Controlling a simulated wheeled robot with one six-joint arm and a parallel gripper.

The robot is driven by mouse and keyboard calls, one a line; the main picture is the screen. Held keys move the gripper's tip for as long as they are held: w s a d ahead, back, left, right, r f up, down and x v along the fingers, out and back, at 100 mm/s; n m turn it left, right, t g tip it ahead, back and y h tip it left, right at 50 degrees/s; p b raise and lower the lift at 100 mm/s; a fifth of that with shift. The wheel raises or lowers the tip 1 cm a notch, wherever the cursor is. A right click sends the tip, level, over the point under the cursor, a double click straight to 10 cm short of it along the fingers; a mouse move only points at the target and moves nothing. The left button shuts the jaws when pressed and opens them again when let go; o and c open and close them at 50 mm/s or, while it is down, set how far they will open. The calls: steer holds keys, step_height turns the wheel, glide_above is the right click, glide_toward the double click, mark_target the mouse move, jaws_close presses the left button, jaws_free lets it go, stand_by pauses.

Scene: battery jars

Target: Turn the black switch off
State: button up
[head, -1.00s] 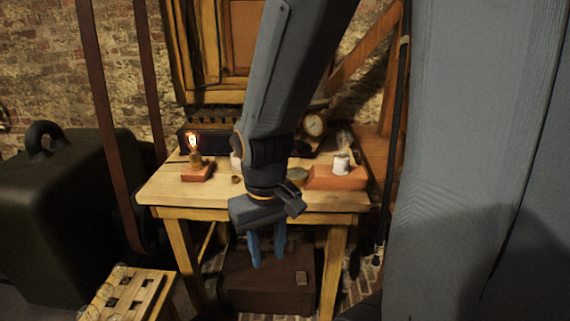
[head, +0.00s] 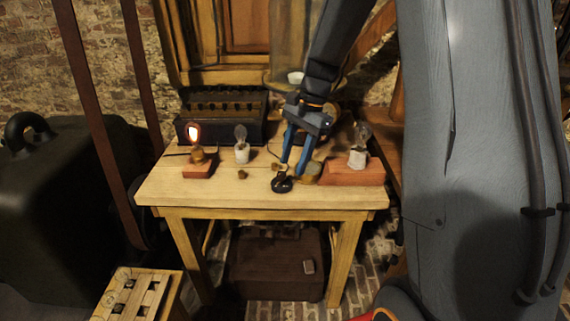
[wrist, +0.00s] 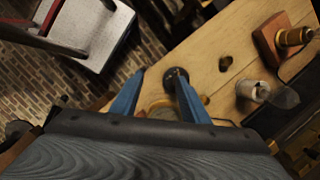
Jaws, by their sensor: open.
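The black switch (head: 282,184) is a small round dark piece near the front edge of the wooden table (head: 230,195). In the wrist view the switch (wrist: 176,74) shows at the tip of the right finger. My gripper (head: 293,168) points down over the tabletop, with its two blue fingers apart and nothing held. Its fingertips are just behind and slightly right of the switch in the head view. I cannot tell whether a finger touches it. In the wrist view the gripper (wrist: 160,80) has the switch near its right finger. The switch's lever position is too small to tell.
A lit bulb (head: 195,133) stands on a reddish block at left. Unlit bulbs in white sockets stand at centre (head: 242,154) and on the right block (head: 357,160). A brass disc (head: 312,170) is beside my fingers. A dark box (head: 223,130) stands behind.

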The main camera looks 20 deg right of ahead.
mark_target(282, 173)
steer(key=w+d+m+y, duration=0.1)
steer(key=w+m, duration=0.3)
steer(key=w, duration=0.1)
steer(key=p+x, duration=0.1)
steer(key=x, duration=0.2)
steer(key=p+x, duration=0.1)
steer(key=x, duration=0.3)
steer(key=shift+w+f, duration=0.1)
steer(key=shift+w, duration=0.15)
jaws_close()
